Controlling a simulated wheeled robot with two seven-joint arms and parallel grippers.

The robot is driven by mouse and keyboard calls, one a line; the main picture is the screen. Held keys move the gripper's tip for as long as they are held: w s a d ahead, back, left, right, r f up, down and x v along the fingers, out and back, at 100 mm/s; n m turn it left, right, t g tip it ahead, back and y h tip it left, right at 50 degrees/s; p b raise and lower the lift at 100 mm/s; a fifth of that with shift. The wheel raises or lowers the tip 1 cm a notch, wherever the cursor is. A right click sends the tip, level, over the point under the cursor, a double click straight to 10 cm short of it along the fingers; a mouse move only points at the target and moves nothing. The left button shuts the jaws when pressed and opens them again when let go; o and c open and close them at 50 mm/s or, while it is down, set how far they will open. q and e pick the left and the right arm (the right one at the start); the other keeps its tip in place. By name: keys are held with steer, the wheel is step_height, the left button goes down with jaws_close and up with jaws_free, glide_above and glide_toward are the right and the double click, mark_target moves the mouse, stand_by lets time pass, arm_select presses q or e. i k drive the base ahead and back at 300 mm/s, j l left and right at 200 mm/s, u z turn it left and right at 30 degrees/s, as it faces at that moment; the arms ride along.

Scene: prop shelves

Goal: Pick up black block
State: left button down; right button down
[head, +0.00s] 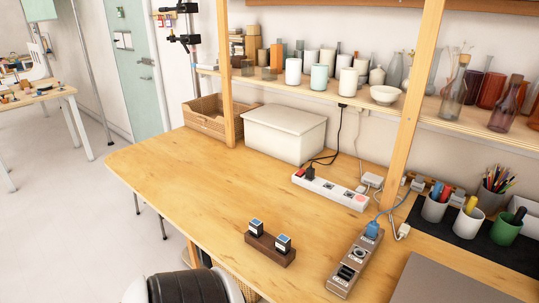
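Two small black blocks with light blue tops stand on a brown wooden holder (269,251) near the front edge of the table. The left black block (256,227) and the right black block (283,244) are a short gap apart. I cannot tell how deep they sit in the holder. Neither of my grippers shows in the head view.
The wooden table (190,180) is clear to the left of the holder. A grey socket box (341,286) lies to its right. A white power strip (330,189) and a lidded white box (284,135) stand behind. Wooden posts (410,110) rise from the table.

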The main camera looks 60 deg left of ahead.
mark_target(283, 243)
steer(key=j+u, duration=0.1)
steer(key=u, duration=1.75)
